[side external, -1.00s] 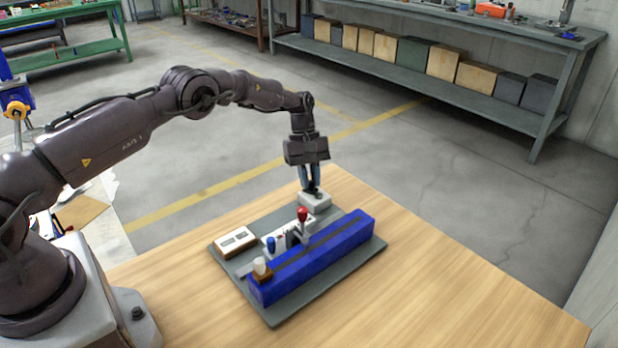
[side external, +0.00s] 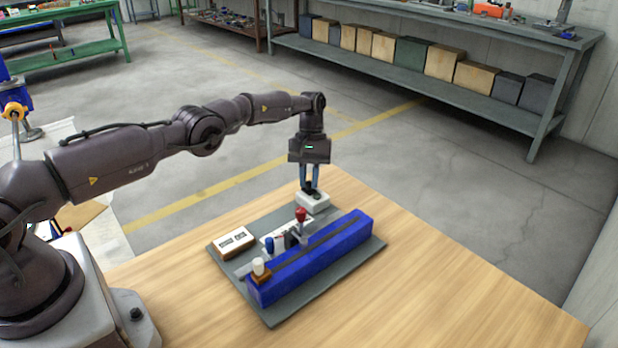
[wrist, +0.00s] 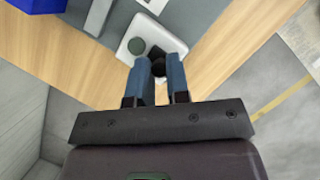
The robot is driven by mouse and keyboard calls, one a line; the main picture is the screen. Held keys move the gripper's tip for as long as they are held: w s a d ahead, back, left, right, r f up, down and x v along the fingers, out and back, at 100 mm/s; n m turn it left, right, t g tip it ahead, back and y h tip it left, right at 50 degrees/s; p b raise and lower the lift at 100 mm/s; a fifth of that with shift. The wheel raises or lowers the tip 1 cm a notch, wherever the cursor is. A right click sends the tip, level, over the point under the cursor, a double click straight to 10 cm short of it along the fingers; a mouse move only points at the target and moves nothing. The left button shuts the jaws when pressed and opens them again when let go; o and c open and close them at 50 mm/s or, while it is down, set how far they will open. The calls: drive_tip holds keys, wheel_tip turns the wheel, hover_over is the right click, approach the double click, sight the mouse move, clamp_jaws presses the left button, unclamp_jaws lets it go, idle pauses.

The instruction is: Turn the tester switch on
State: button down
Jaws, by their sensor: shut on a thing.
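The tester switch is a small white box (side external: 318,206) at the far corner of the grey base plate. In the wrist view the white box (wrist: 134,28) carries a dark round green spot (wrist: 137,46) and a black lever or knob (wrist: 157,56). My gripper (side external: 310,187) points down over the box. In the wrist view my gripper (wrist: 159,68) has its blue fingers shut on the black lever, which partly hides between the tips. A white-faced meter (side external: 233,240) with two small display windows lies at the plate's left corner.
A long blue block (side external: 320,255) lies along the grey plate (side external: 300,308). Beside it stand a red-topped post (side external: 301,214), a blue knob (side external: 269,244) and a white knob (side external: 259,265). The wooden table (side external: 430,285) is clear to the right.

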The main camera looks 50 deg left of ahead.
drive_tip(key=shift+f, duration=0.2)
drive_tip(key=c, duration=1.1)
unclamp_jaws()
drive_tip(key=shift+r, duration=0.1)
wheel_tip(320, 180, up, 4)
drive_tip(key=shift+s+f, duration=0.15)
drive_tip(key=shift+f, duration=0.1)
drive_tip(key=shift+s+r, duration=0.4)
drive_tip(key=shift+r, duration=0.1)
drive_tip(key=s+d+r, duration=0.2)
drive_tip(key=s+r, duration=0.6)
drive_tip(key=s, duration=0.5)
drive_tip(key=shift+r, duration=0.25)
